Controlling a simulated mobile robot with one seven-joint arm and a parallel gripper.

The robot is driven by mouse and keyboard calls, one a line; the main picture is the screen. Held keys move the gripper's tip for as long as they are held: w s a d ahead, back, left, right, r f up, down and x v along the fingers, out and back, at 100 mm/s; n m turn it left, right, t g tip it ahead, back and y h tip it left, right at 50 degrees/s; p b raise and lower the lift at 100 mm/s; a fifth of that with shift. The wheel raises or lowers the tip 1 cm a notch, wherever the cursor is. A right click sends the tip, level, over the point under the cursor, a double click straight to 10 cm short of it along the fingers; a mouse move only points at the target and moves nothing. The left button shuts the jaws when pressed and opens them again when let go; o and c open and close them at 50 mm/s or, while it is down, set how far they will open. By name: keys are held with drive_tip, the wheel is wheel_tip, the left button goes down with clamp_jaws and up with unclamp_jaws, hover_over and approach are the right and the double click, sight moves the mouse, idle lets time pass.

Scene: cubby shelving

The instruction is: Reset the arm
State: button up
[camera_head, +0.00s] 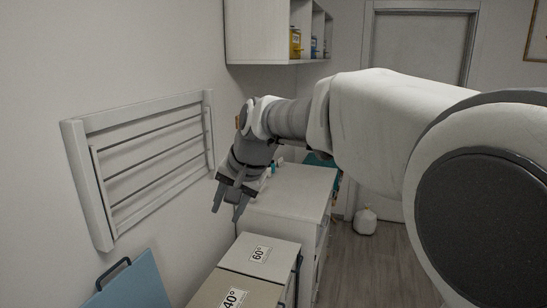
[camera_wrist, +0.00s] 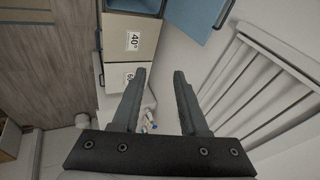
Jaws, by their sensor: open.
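My gripper (camera_head: 230,196) hangs at the end of my arm, in front of the left wall and over the near left end of the white cabinet. It points downward. In the wrist view its two grey fingers (camera_wrist: 157,103) are spread apart with nothing between them. My white and grey arm reaches across the middle and right of the head view and hides part of the room behind it.
A white slatted rack (camera_head: 148,160) is on the left wall, close to my gripper. Below are a white cabinet (camera_head: 300,185), boxes labelled 60° (camera_head: 262,250) and 40° (camera_head: 225,290), and a blue panel (camera_head: 135,285). A wall shelf (camera_head: 262,30) hangs above.

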drive_tip(key=s+d+n+t+h, duration=0.1)
drive_tip(key=s+d+h, duration=0.1)
drive_tip(key=s+d, duration=1.05)
drive_tip(key=s+d+f+n+h, duration=0.1)
drive_tip(key=s+d+f+h, duration=0.1)
drive_tip(key=s+d+f, duration=0.4)
drive_tip(key=s+d, duration=0.4)
drive_tip(key=s, duration=0.1)
drive_tip(key=shift+s+d+n+t+b, duration=0.3)
drive_tip(key=shift+s+d, duration=0.05)
drive_tip(key=shift+d, duration=0.05)
drive_tip(key=shift+a, duration=0.15)
